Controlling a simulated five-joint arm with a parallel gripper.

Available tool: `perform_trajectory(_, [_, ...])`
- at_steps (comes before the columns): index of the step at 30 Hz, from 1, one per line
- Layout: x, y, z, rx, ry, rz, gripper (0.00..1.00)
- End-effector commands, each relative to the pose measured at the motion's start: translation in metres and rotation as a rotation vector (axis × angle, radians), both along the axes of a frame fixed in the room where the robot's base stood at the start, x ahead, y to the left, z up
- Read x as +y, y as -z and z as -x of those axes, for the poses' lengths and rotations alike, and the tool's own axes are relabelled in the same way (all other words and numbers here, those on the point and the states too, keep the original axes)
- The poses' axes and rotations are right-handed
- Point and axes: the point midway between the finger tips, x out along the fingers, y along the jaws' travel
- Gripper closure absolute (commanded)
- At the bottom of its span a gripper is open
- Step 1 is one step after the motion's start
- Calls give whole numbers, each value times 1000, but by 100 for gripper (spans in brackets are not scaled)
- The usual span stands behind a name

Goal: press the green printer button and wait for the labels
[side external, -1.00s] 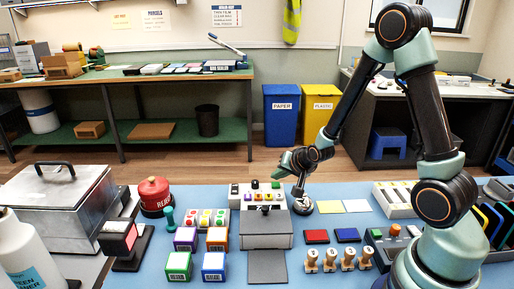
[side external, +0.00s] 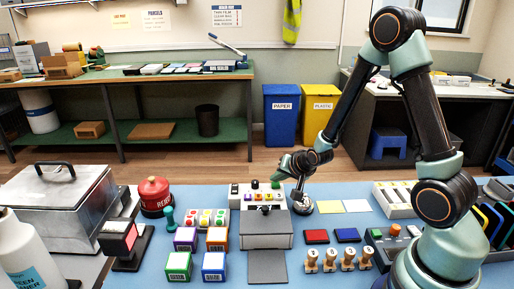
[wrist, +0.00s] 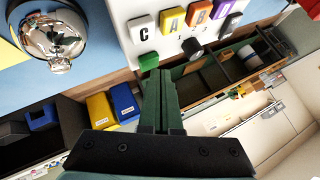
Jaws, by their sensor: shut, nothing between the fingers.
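My gripper (side external: 277,176) is shut and empty, tilted down close above the green button. In the wrist view my fingers (wrist: 157,76) point at it and hide part of its surroundings. I cannot tell whether they touch it. A dark grey sheet (side external: 267,266) lies in front of the printer.
A silver dome bell (side external: 302,205) stands right of the printer, close to my wrist.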

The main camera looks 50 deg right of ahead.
Motion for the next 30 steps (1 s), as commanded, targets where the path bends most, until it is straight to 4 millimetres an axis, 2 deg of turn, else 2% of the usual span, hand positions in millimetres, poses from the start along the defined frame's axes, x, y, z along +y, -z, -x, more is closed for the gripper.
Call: perform_trajectory(30, [0,10,0,1,0,0,100])
